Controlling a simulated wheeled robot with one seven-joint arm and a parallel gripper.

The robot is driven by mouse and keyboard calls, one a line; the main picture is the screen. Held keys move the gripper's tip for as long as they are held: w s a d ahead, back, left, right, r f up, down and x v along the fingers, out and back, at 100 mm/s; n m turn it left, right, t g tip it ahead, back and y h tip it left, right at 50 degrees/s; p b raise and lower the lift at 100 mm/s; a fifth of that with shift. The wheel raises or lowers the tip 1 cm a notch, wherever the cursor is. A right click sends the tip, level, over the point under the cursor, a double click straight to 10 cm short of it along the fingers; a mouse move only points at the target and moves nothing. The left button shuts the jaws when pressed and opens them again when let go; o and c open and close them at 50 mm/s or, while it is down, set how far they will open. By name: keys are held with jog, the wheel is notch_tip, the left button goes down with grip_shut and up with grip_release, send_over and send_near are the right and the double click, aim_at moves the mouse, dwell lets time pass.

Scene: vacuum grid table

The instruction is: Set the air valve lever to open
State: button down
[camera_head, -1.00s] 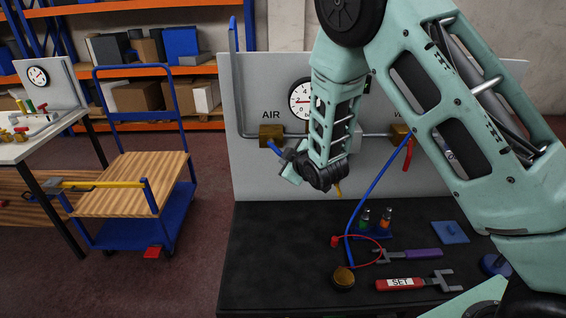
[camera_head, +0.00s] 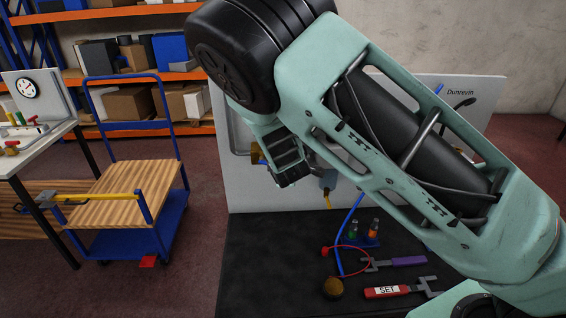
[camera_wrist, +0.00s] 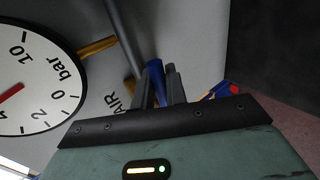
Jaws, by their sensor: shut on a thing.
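The air valve's blue lever (camera_wrist: 156,80) shows in the wrist view between the two dark fingers of my gripper (camera_wrist: 160,88), which is shut on it. The brass valve body (camera_wrist: 130,90) is partly visible behind the fingers, beside the "AIR" label (camera_wrist: 116,103). In the head view only a bit of the brass air valve (camera_head: 255,153) shows at the left of the panel.
A pressure gauge (camera_wrist: 35,85) is close to my gripper in the wrist view. The grey panel (camera_head: 240,190) stands behind the black table (camera_head: 260,260). Several tools, including a red "SET" wrench (camera_head: 387,292), lie at the table's right. A blue cart (camera_head: 130,240) stands left.

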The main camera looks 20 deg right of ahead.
dwell(0.5)
jog(key=c, duration=1.5)
grip_release()
jog(key=shift+r, duration=0.1)
jog(key=p+v, duration=1)
jog(key=v, duration=0.7)
jog(key=shift+s+a, duration=0.15)
jog(key=shift+a, duration=0.05)
